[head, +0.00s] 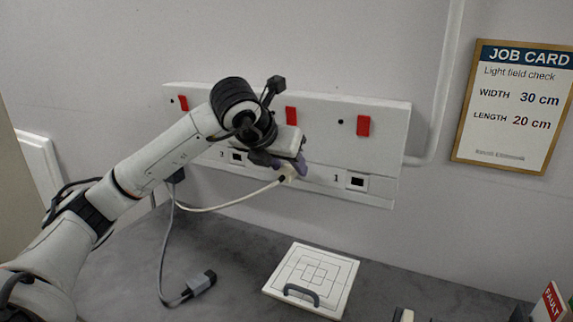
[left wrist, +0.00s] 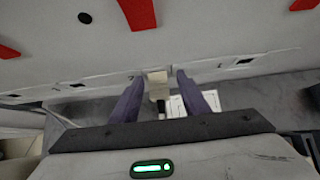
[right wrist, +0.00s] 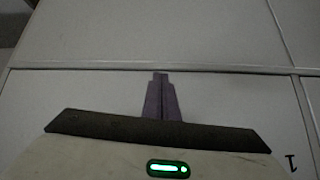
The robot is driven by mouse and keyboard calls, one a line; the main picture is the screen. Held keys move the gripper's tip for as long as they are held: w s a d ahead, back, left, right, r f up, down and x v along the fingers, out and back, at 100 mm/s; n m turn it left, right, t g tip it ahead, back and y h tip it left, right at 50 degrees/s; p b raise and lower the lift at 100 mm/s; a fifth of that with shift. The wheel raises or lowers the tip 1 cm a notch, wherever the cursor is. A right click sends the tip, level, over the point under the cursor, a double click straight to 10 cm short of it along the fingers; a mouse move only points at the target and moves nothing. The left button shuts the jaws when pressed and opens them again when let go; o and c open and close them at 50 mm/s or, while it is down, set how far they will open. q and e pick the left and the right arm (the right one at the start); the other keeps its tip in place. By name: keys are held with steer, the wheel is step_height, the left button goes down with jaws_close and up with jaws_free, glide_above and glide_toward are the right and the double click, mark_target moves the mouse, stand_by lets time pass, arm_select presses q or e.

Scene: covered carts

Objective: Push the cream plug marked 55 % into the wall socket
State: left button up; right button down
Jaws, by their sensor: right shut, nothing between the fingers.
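The cream plug (head: 288,172) is in front of the wall panel (head: 325,150), with its pale cable running left. It also shows in the left wrist view (left wrist: 157,77), between the two fingers. My left gripper (head: 290,163) is open around the plug, with a visible gap on each side. I cannot tell whether the plug touches the panel, and its marking is not readable. My right gripper (right wrist: 160,80) is shut and empty, outside the head view.
A white tile with a handle (head: 328,274) lies at the centre front. A job card (head: 515,105) hangs at right.

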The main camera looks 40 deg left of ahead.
arm_select(q)
steer(key=shift+a, duration=0.25)
steer(key=shift+s+r, duration=0.1)
steer(key=shift+s, duration=0.1)
steer(key=v, duration=1)
steer(key=shift+d, duration=0.25)
